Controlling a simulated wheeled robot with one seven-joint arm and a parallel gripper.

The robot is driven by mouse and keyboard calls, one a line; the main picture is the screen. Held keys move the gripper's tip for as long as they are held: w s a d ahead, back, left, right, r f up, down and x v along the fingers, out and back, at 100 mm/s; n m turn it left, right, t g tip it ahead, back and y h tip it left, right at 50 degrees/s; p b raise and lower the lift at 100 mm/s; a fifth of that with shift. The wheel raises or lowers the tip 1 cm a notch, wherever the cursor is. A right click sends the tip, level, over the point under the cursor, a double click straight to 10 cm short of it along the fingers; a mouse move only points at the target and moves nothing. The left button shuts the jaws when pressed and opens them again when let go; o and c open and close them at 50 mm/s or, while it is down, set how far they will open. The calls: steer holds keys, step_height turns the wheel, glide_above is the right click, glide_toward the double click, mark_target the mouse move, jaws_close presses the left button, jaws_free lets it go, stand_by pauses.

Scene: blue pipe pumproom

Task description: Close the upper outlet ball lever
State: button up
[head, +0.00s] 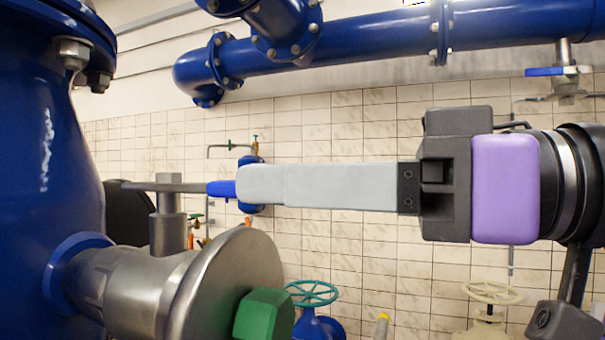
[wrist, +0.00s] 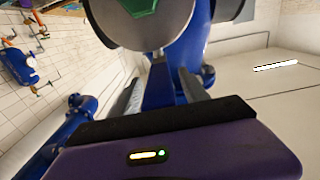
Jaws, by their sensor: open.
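The ball lever (head: 222,188) is a flat steel arm with a blue grip, lying roughly level on a stem above a steel valve body (head: 130,285). My gripper (head: 243,185) reaches in from the right in the head view. Its pale fingers overlap the right end of the blue grip, hiding that end. In the wrist view my gripper (wrist: 162,85) has its fingers apart, with a blue strip between them that seems to be the grip. I cannot tell whether a finger touches it. The valve's round steel face with a green hex plug (wrist: 137,6) is above.
A large blue vessel (head: 45,150) stands close at the left. A thick blue pipe (head: 350,45) crosses above my arm. Another blue lever (head: 543,72) is at the upper right. A green handwheel (head: 312,293) and a cream handwheel (head: 491,292) are below.

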steer(key=shift+c, duration=0.2)
jaws_close()
stand_by(1.2)
